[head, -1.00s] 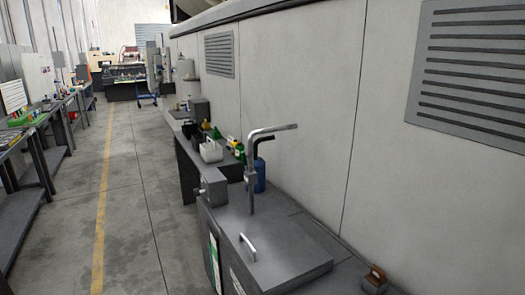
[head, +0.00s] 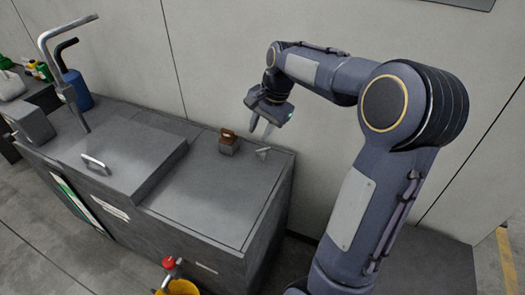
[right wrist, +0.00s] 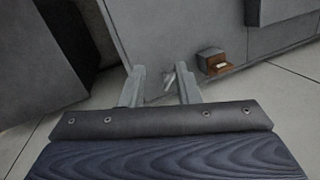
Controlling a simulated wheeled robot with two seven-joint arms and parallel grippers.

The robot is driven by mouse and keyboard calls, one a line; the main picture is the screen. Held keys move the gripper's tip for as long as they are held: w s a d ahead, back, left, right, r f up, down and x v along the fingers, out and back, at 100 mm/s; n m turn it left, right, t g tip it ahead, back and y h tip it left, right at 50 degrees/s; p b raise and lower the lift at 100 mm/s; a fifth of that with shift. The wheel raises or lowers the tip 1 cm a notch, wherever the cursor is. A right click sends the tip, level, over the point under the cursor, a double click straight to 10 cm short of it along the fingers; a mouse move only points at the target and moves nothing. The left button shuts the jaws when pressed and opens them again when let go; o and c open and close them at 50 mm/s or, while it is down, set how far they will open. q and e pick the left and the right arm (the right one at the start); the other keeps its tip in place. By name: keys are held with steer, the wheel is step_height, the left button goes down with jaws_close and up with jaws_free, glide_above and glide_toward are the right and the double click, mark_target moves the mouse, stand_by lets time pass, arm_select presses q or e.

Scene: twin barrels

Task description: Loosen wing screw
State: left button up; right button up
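A small metallic piece, which looks like the wing screw (head: 263,153), is on the grey bench top near its back right edge. It also shows, small and blurred, between the fingers in the right wrist view (right wrist: 169,78). My right gripper (head: 261,129) is above and just behind it, fingers pointing down. In the right wrist view the two fingers (right wrist: 161,72) stand apart with nothing gripped between them. I cannot tell the exact gap from the fingertips to the screw. My left gripper is not in view.
A brown and grey block (head: 228,144) sits left of the screw. A raised lid with a metal handle (head: 95,162) and a bent pipe (head: 62,85) are further left. A wall stands behind the bench. A red-topped yellow object (head: 178,287) is in front.

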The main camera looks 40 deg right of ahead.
mark_target(263, 155)
steer(key=w+d+f+m+g, duration=0.1)
steer(key=w+d+f+m, duration=0.1)
steer(key=w+d+f, duration=0.1)
steer(key=w+d+f+m+h+b, duration=0.1)
steer(key=w+d+f+m, duration=0.1)
steer(key=w+d+f, duration=0.1)
steer(key=w+d+f+m+g+h+b, duration=0.1)
steer(key=w+d+f+m, duration=0.1)
steer(key=w+f, duration=0.2)
steer(key=shift+d+f+m+g, duration=0.3)
steer(key=shift+d+f+m, duration=0.1)
steer(key=shift+f, duration=0.4)
step_height(263, 155, down, 8)
steer(key=shift+w+r, duration=0.1)
jaws_close()
